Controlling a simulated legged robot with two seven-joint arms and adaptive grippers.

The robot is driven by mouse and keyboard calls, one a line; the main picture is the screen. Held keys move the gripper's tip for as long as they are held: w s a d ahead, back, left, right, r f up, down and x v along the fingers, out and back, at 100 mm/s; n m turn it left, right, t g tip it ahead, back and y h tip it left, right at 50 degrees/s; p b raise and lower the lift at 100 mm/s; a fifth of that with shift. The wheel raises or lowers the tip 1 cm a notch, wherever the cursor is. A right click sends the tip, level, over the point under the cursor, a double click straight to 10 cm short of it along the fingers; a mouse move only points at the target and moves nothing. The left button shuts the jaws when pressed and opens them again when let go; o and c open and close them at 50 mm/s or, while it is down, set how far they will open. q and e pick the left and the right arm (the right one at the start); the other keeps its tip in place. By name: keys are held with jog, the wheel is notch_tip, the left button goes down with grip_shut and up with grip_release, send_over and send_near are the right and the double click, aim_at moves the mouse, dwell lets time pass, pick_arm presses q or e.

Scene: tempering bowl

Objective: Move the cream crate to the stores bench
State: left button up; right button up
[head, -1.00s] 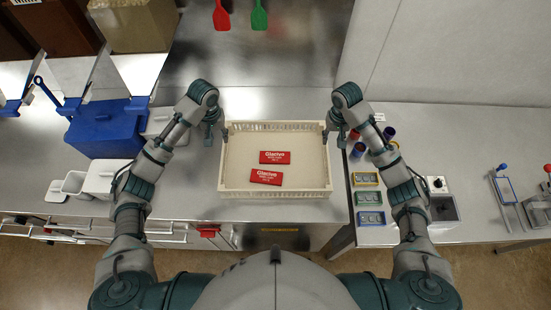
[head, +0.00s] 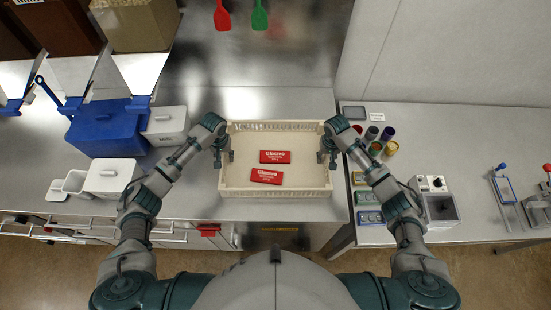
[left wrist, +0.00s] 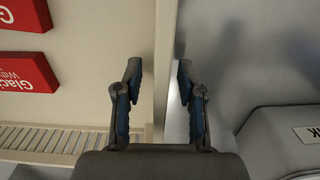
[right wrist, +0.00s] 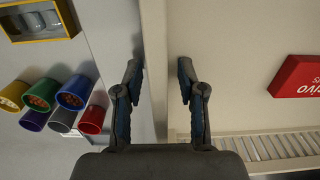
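The cream crate (head: 275,188) stands on the metal bench in front of me, with two red packets (head: 274,157) (head: 266,176) lying in it. My left gripper (head: 224,158) is at the crate's left wall. In the left wrist view my open fingers (left wrist: 160,78) stand either side of that wall (left wrist: 163,40), with gaps. My right gripper (head: 327,156) is at the right wall. In the right wrist view its open fingers (right wrist: 157,78) are either side of that wall (right wrist: 154,35), apart from it. Parts of both side walls are hidden by my grippers in the head view.
A blue box (head: 105,128) and white lidded tubs (head: 113,177) stand left of the crate. On the right-hand bench, several coloured cups (head: 388,133), framed trays (head: 369,217) and a grey device (head: 440,205) stand close to the gap between benches. The metal behind the crate is clear.

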pick_arm(q)
grip_shut()
pick_arm(e)
grip_shut()
pick_arm(q)
jog(key=shift+r, duration=0.15)
pick_arm(e)
jog(key=shift+r, duration=0.1)
